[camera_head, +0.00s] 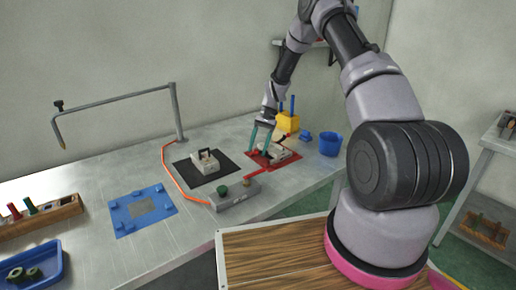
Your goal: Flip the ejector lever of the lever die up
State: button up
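A pale block-shaped die (278,153) sits on the red mat, partly hidden by my gripper. A second pale die (204,163) with a dark raised handle sits on the black mat to its left. The frame is too small to tell for sure which is the lever die or how its ejector lever stands. My gripper (260,146) points down with its teal fingers spread, at the left side of the die on the red mat. I see nothing between the fingers, and contact with the die cannot be told.
A grey box with a green button (233,199) stands at the front edge. A blue cup (330,144) and a yellow container (287,123) stand to the right and behind. A blue fixture plate (125,215), a bent post (176,112) and an orange cable (169,173) lie left.

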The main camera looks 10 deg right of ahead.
jog(key=v, duration=1.1)
